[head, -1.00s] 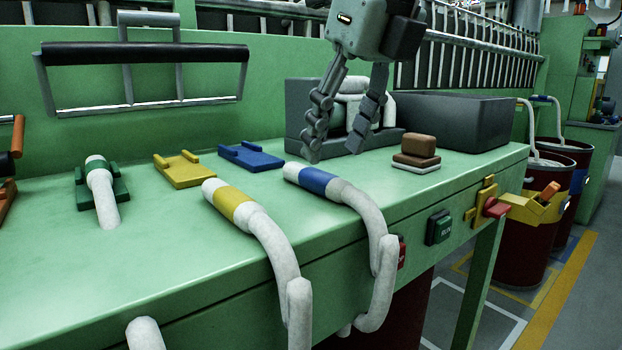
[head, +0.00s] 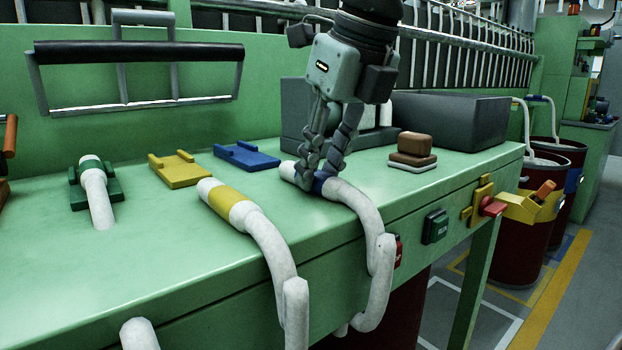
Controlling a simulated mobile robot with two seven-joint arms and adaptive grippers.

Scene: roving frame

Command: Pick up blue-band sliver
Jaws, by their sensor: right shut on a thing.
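The blue-band sliver (head: 362,208) is a thick white rope with a blue band near its upper end. That end lies on the green table, and the rest hangs over the front edge in a loop. My right gripper (head: 314,180) is shut on the sliver at its blue band, and its fingers hide most of the band. The sliver's white tip shows just left of the fingers. My left gripper is not in view.
A yellow-band sliver (head: 266,240) lies close on the left. Yellow (head: 180,172) and blue (head: 250,158) holders and a green holder with a white sliver (head: 97,190) sit further left. A brown block stack (head: 413,146) and a dark grey bin (head: 455,122) stand right.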

